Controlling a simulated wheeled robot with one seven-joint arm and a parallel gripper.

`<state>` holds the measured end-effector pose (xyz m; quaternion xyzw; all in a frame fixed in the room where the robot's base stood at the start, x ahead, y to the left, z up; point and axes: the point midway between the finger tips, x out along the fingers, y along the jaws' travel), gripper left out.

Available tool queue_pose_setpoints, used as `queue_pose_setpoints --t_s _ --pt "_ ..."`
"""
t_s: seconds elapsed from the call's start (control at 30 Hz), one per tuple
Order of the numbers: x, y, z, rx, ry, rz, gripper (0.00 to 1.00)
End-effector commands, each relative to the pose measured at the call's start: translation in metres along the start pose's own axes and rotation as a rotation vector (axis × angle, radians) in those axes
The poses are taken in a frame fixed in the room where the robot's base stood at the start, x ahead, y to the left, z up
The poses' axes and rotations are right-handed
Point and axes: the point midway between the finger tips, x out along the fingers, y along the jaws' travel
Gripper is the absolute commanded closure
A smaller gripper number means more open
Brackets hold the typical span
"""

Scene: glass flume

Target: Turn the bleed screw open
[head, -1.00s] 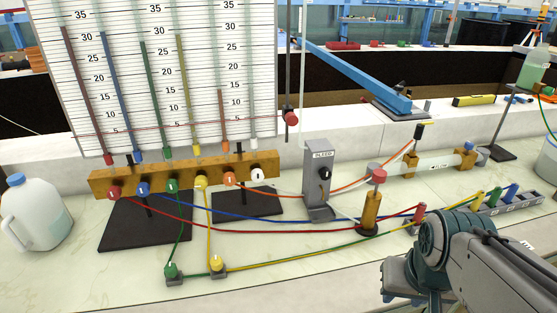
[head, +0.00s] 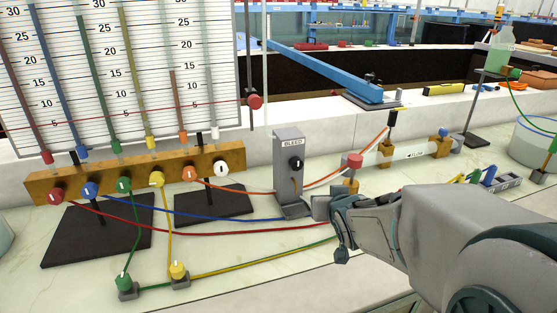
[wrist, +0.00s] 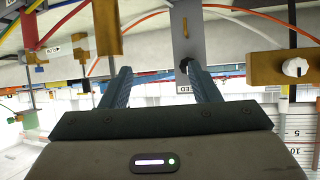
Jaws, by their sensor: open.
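The bleed screw (head: 296,163) is a black knob with a pale mark. It sits on the front of an upright grey post (head: 289,188) labelled BLEED. In the wrist view the picture is inverted; the knob (wrist: 184,65) shows just by the tip of the right finger, partly covered by it. My gripper (head: 325,206) is in front of and to the right of the post, lower than the knob. In the wrist view my gripper (wrist: 160,70) has its two fingers wide apart with nothing held between them.
A wooden manifold (head: 138,176) with several coloured knobs stands left of the post. An orange tube and blue, red, green and yellow tubes run across the bench.

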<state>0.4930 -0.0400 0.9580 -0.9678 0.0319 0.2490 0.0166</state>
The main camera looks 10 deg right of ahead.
Motion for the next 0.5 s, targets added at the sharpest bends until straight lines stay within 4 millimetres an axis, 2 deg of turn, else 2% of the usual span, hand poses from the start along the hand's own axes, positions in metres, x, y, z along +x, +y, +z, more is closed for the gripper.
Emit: queue_pose_setpoints --t_s 0.03,0.2,0.5 --pt "0.017 0.001 0.009 0.011 0.057 -0.023 0.44" --pt "0.043 -0.006 0.002 0.047 0.259 -0.137 0.44" --pt "0.053 -0.016 -0.005 0.103 0.453 -0.289 0.44"
